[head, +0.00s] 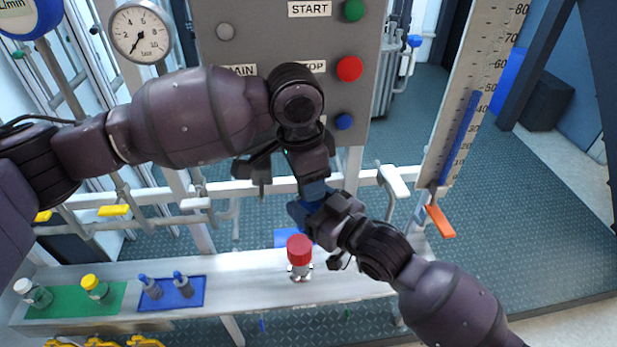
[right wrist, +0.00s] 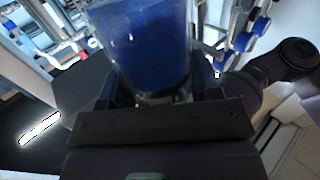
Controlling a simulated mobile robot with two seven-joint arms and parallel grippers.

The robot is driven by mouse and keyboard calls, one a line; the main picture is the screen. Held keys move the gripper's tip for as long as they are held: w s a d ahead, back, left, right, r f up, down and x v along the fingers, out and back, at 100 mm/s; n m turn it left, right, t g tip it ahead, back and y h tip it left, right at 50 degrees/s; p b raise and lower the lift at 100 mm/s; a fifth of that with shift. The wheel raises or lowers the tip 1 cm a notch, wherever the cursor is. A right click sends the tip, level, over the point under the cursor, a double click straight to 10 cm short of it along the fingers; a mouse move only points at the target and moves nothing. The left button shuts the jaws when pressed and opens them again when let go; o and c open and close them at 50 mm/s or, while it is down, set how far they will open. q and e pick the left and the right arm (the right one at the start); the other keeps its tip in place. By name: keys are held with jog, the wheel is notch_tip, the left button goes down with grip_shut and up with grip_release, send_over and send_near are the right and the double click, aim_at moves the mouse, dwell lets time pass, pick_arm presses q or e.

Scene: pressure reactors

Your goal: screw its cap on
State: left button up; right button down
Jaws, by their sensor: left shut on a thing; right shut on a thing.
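My right gripper (head: 328,220) is shut on a clear bottle with blue contents (right wrist: 148,45), which fills the top middle of the right wrist view. In the head view only a blue part of the bottle (head: 298,213) shows beside the fingers. My left gripper (head: 312,184) points down from above and is shut on a small blue piece, which looks like the cap (head: 313,191). The cap is close above the bottle. The fingers hide where they meet, so I cannot tell whether they touch or are threaded together. Both are held above the shelf.
A metal vessel with a red top (head: 300,258) stands on the shelf (head: 248,286) just below my grippers. The button panel (head: 225,75) and pipes stand behind.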

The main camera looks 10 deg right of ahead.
pick_arm(q)
jog(key=o, duration=0.9)
jog(key=shift+r, duration=0.1)
jog(key=shift+r, duration=2.2)
jog(key=shift+c, duration=0.3)
